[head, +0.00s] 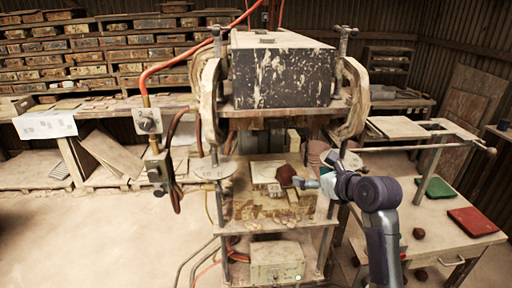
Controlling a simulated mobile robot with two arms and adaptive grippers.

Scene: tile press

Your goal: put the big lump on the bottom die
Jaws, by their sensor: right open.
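The big lump (286,175) is a dark red-brown clod at the right part of the pale bottom die (262,171), inside the press. It appears to rest on the die's top, but its underside is too small to make out. My right gripper (301,182) comes in from the right and is open, with its fingertips close beside the lump's right side. I cannot tell whether they touch it. My left gripper is not in view.
The black upper block (280,78) of the press hangs over the die, between upright rods. On the right table (440,238) lie a green piece (436,188), a red piece (474,221) and a few smaller dark lumps (419,233). The floor at left is clear.

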